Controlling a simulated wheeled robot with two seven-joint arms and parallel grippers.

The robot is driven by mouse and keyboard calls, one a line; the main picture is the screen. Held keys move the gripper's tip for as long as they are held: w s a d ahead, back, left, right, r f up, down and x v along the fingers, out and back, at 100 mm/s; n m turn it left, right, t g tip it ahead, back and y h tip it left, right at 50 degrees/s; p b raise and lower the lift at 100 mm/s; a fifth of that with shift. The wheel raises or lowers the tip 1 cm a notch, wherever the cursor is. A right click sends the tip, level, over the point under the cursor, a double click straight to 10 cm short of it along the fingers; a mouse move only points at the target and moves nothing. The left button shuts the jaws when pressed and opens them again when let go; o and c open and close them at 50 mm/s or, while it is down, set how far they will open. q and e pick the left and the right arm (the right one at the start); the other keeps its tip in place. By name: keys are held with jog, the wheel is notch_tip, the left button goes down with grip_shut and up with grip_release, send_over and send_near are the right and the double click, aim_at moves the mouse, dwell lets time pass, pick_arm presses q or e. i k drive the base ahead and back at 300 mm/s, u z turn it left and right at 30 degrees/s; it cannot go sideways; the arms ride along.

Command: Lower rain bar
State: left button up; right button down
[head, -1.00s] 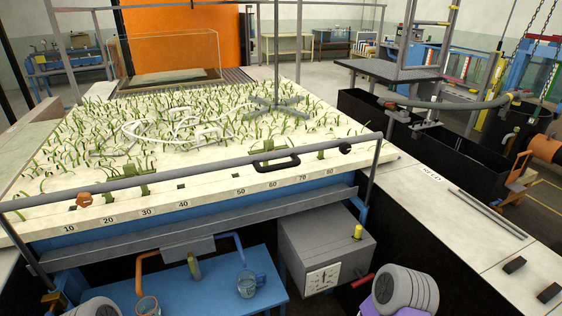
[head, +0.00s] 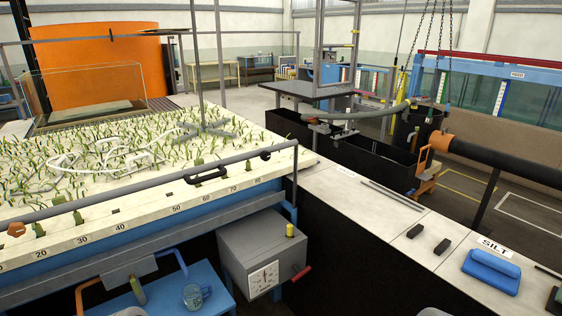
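A long grey bar (head: 120,195) runs across the front of the planted flume bed, just above its numbered edge. I take it as the rain bar but cannot be sure. An orange knob (head: 15,230) is near its left end and a black knob (head: 265,156) near its right end. A black handle (head: 207,174) shows beside the bar, toward its right part. A thinner rail (head: 90,37) stands higher over the far side. Neither gripper is in view; only small rounded grey parts of mine show at the bottom edge.
A grey box with a dial (head: 262,262) and red handle is under the bed's right corner. A blue table (head: 215,290) holds a glass jug (head: 194,296). Black troughs (head: 345,150) stand behind.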

aim_at(62, 208)
jog(key=z, duration=0.3)
jog(key=i, duration=0.8)
jog(key=u, duration=1.85)
